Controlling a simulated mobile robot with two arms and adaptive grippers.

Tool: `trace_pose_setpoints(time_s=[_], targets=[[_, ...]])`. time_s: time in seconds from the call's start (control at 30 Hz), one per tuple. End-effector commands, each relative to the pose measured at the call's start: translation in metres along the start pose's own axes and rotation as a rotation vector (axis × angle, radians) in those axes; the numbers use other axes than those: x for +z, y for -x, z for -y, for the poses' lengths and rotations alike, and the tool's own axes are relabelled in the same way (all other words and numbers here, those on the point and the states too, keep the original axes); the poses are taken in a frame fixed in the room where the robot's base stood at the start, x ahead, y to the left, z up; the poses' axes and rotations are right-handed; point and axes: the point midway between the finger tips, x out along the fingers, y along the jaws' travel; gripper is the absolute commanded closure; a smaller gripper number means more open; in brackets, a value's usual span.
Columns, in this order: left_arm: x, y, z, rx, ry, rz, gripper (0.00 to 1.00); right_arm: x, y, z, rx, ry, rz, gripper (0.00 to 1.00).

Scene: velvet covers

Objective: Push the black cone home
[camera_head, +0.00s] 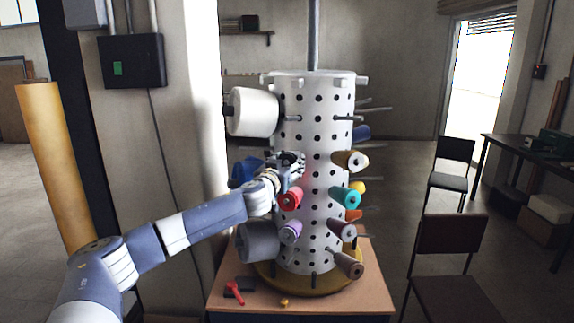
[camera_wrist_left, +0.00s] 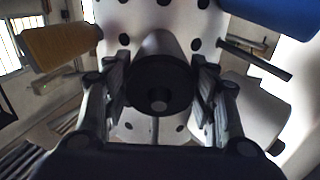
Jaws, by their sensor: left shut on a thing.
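The black cone (camera_wrist_left: 160,88) sits between the two fingers of my left gripper in the left wrist view, its round end with a small central hub facing the camera. My left gripper (camera_head: 290,162) is at the left front side of the white perforated drum (camera_head: 320,140), and its fingers are shut on the cone. The wrist view also shows the gripper (camera_wrist_left: 162,98). The cone's far end points at the drum's holed surface; whether it touches the drum is hidden. In the head view the hand largely covers the cone. My right gripper is not in view.
Other cones stick out around the hand: a white one (camera_head: 253,112) above, a red one (camera_head: 290,198) below, a blue one (camera_head: 246,172) at left, a teal one (camera_head: 346,197) at right. A red tool (camera_head: 235,292) lies on the wooden tabletop (camera_head: 330,305).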

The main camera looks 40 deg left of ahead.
Motion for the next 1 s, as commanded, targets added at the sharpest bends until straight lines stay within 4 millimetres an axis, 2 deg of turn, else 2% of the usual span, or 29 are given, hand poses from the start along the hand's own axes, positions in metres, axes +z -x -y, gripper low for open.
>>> trace_pose_setpoints(time_s=[0.27, 0.3, 0.4, 0.77, 1.0], targets=[[0.0, -0.001, 0.001, -0.001, 0.0, 0.0, 0.72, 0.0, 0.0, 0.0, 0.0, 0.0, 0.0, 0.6], [0.0, -0.001, 0.001, -0.001, 0.0, 0.0, 0.41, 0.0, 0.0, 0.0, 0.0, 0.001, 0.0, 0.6], [0.0, -0.001, 0.0, -0.001, 0.0, 0.0, 0.23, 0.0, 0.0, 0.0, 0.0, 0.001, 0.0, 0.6], [0.0, 0.0, 0.0, 0.0, 0.0, 0.0, 0.23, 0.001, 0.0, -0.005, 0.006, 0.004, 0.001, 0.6], [0.002, 0.018, 0.001, 0.0, -0.004, 0.002, 0.23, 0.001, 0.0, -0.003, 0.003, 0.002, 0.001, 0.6]])
